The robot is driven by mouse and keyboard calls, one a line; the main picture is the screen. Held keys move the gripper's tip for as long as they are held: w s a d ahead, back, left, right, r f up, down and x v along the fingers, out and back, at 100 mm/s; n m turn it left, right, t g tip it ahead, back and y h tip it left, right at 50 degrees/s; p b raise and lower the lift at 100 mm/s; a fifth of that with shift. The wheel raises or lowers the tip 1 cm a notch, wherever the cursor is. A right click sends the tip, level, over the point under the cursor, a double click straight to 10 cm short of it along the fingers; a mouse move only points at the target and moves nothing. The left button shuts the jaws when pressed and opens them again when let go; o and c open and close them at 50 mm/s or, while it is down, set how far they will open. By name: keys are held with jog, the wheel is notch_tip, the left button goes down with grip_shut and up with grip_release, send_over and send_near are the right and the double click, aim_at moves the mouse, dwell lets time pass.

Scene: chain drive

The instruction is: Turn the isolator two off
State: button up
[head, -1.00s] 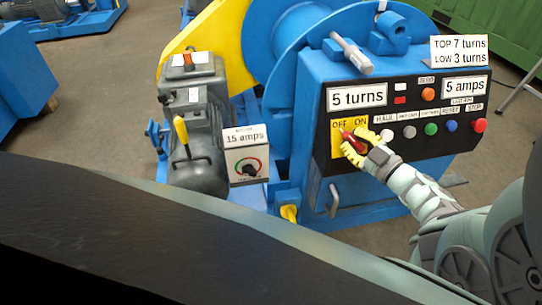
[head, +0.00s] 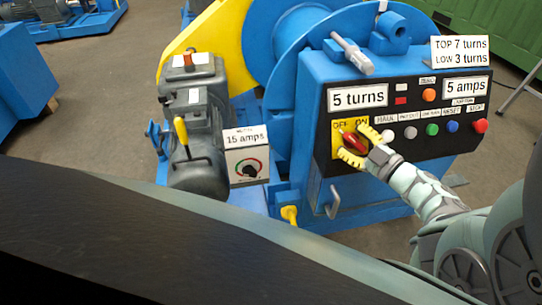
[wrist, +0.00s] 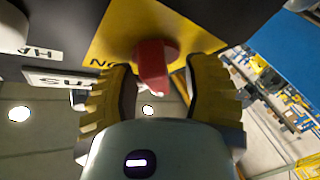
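The isolator's red handle (head: 353,142) sits on a yellow plate (head: 336,166) marked OFF and ON, on the black panel of the blue machine. The handle slants up and left, its tip toward the OFF side. No number two is readable on it. My gripper (head: 359,146) is at the plate, its yellow fingers spread on either side of the handle. In the wrist view the red handle (wrist: 152,66) stands between the two fingers (wrist: 158,88), with gaps on both sides. Part of the ON label shows beside the left finger.
Several push buttons, including a green (head: 432,129) and a red one (head: 480,126), line the panel right of my gripper. A grey lever (head: 352,54) juts above it. A motor with a yellow handle (head: 180,130) and a 15 amps dial box (head: 246,155) stand left.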

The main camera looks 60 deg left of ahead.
jog(key=shift+d, duration=0.15)
jog(key=d, duration=1.2)
jog(key=shift+w, duration=0.25)
jog(key=shift+a+r, duration=0.1)
